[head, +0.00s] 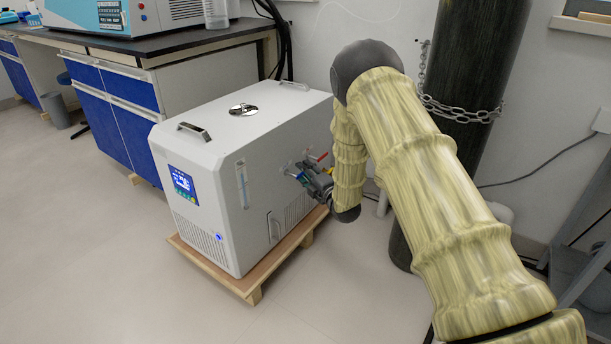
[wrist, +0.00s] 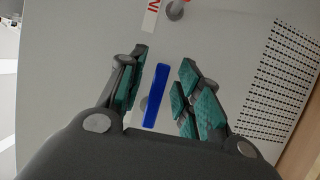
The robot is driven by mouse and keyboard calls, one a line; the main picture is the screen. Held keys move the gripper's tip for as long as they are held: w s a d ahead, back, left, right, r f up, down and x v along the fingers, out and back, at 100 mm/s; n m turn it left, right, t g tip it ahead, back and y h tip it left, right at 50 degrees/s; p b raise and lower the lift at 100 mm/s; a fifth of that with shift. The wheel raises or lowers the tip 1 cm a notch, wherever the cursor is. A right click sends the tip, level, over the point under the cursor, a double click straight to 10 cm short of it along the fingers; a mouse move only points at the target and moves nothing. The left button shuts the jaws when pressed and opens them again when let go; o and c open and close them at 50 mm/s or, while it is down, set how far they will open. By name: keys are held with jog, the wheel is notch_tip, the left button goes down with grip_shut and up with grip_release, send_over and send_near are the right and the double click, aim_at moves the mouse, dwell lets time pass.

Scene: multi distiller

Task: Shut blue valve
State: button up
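The blue valve's handle (wrist: 156,95) is a flat blue bar in the wrist view, standing nearly upright in the picture and slightly tilted. Its grey stem shows beside it against the machine's side panel. My gripper (wrist: 161,88) is open, with one green-padded finger on each side of the handle and gaps between. In the head view my gripper (head: 305,179) is at the right side of the white machine (head: 222,195). There the fingers largely hide the blue handle.
A red valve handle (head: 319,157) is just above my gripper. A label with red letters (wrist: 152,16) is near the blue handle. The machine stands on a wooden pallet (head: 247,286). A dark chained cylinder (head: 470,65) stands behind my arm. The floor in front is clear.

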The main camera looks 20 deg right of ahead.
jog(key=shift+w, duration=0.25)
grip_shut()
